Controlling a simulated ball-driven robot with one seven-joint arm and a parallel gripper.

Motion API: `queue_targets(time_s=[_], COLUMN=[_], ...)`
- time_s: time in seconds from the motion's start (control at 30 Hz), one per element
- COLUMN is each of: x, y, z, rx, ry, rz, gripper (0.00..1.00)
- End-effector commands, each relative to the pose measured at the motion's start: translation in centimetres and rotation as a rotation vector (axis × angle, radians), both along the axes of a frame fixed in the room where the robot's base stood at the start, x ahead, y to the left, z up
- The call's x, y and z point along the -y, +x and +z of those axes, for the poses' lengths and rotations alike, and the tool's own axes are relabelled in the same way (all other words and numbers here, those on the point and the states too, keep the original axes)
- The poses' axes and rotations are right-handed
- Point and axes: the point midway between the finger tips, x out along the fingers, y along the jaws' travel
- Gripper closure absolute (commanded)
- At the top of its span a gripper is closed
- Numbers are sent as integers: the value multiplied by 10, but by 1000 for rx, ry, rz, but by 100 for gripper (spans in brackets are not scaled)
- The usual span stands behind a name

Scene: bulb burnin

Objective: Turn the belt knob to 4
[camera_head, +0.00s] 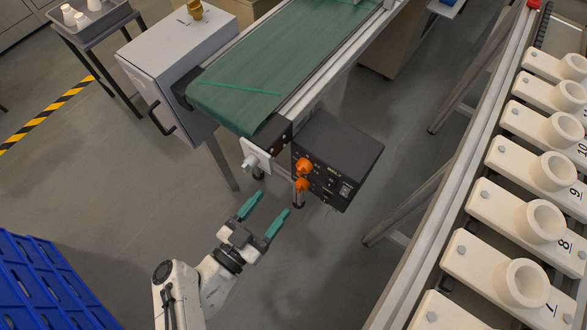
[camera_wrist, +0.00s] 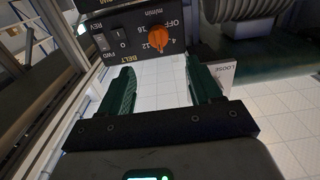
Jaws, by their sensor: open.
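The black control box (camera_head: 338,150) sits beside the near end of the conveyor in the head view. Two orange knobs show on its face, an upper one (camera_head: 304,166) and a lower one (camera_head: 302,185). In the wrist view, one orange knob (camera_wrist: 157,42) sits on the panel (camera_wrist: 100,60) labelled BELT and m/min, among the marks OFF, 4, 12 and 16. Where its pointer stands is too small to tell. My gripper (camera_head: 270,204) is open and empty, short of the panel. In the wrist view its fingertips (camera_wrist: 158,70) are below the knob, apart from it.
A REV/FWD switch (camera_wrist: 120,38) is left of the knob. A white LOOSE plate (camera_wrist: 222,76) stands at the right. The green conveyor belt (camera_head: 265,75) runs behind the box. A rack of white sockets (camera_head: 520,210) is at the right, a blue crate (camera_head: 45,285) at lower left.

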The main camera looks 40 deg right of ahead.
Motion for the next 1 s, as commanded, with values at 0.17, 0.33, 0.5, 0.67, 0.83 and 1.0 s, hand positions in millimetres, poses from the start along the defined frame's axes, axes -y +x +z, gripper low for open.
queue_targets(time_s=[0.17,0.33,0.5,0.67,0.83,1.0], x=[16,46,74,92,101,102], y=[3,12,22,28,31,32], z=[0,1,1,0,0,0], rx=[-1,-1,-1,-1,-1,-1], ry=[1,0,-1,1,1,1], rz=[-19,-19,-17,-14,-14,-13], gripper=[37,37,37,37,37,37])
